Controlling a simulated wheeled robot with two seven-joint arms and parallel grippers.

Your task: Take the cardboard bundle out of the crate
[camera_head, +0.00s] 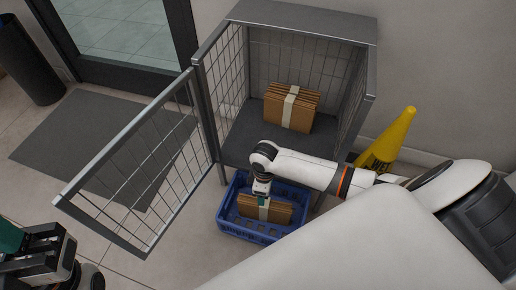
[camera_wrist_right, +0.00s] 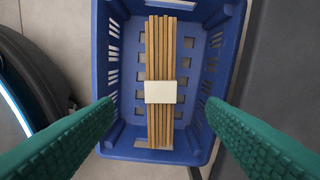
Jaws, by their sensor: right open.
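The blue plastic crate (camera_head: 232,222) stands on the floor below the front of the wire cage. The cardboard bundle (camera_head: 280,213), brown sheets with a pale band, stands on edge inside it. In the right wrist view the bundle (camera_wrist_right: 150,60) lies along the crate (camera_wrist_right: 112,140), its band facing the camera. My right gripper (camera_head: 262,201) is above the crate at the bundle. Its green fingers (camera_wrist_right: 160,112) are open, one on each side of the bundle and apart from it. My left gripper (camera_head: 12,240) is at the lower left, away from the crate; its jaws are not clear.
The wire cage (camera_head: 235,145) holds another banded cardboard bundle (camera_head: 303,108) on its shelf. Its mesh door (camera_head: 135,165) stands open to the left of the crate. A yellow floor sign (camera_head: 395,137) stands right of the cage. A grey mat (camera_head: 85,135) lies on the left.

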